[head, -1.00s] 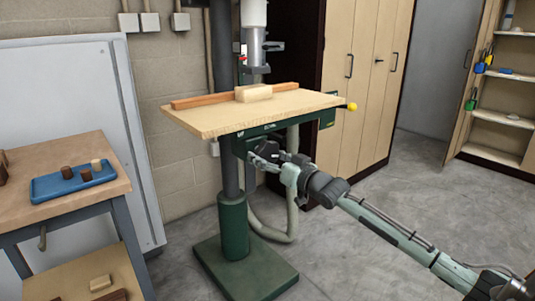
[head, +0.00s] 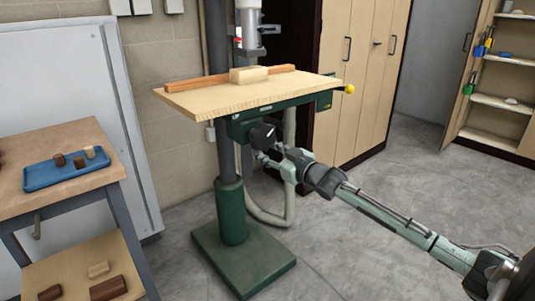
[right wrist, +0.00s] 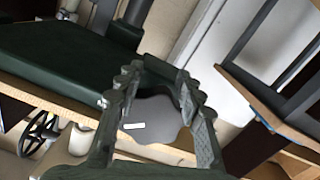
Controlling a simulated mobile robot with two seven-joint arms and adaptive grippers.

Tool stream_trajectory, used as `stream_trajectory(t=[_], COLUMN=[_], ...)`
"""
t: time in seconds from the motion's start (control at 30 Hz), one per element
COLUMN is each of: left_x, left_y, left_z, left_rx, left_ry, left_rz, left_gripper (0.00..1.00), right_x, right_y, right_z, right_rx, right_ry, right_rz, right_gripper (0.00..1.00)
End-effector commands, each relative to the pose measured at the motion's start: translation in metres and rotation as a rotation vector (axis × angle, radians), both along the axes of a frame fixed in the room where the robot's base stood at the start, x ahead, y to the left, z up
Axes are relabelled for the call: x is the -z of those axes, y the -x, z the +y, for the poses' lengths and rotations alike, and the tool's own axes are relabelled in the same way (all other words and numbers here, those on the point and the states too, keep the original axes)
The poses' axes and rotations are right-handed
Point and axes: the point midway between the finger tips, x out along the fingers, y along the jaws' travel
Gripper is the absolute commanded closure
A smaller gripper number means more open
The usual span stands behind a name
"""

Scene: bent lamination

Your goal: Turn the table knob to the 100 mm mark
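The drill-press table (head: 205,99) is a pale wooden board on a green frame. A black knob (head: 262,135) sits under its front edge. My right gripper (head: 271,157) is just below and in front of the knob in the head view. In the right wrist view the dark grey, lobed knob (right wrist: 155,122) with a small white mark shows between the two spread fingers of the gripper (right wrist: 157,88). The gripper is open; I cannot tell whether a finger touches the knob. No scale or 100 mm mark is legible. My left gripper is not in view.
A wooden fence (head: 200,81) and a pale block (head: 249,74) lie on the table. A yellow ball handle (head: 349,89) sticks out at its right. A workbench with a blue tray (head: 40,178) stands left. Cabinets (head: 345,80) stand behind. The floor (head: 350,250) at front right is clear.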

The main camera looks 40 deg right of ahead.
Motion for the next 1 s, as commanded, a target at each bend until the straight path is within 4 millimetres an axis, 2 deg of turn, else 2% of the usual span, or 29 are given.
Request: stream_trajectory(t=[0.03,0.4,0.77,0.87,1.0], left_x=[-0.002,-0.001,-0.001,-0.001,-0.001], left_y=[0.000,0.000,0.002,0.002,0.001], left_z=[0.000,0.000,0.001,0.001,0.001], left_rx=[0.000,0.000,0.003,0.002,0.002], left_ry=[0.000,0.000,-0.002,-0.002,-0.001], left_rz=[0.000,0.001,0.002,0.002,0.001], left_gripper=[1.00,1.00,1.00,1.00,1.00], right_x=[-0.032,-0.025,-0.021,-0.020,-0.019], right_y=[-0.002,-0.002,0.000,0.007,0.027], right_z=[0.009,0.010,0.009,0.008,0.007], right_rx=[-0.023,-0.024,-0.021,-0.021,-0.022], right_ry=[0.002,-0.001,-0.002,-0.002,-0.001], right_rz=[-0.062,-0.051,-0.043,-0.042,-0.040], right_gripper=[0.55,0.09,0.08,0.08,0.08])
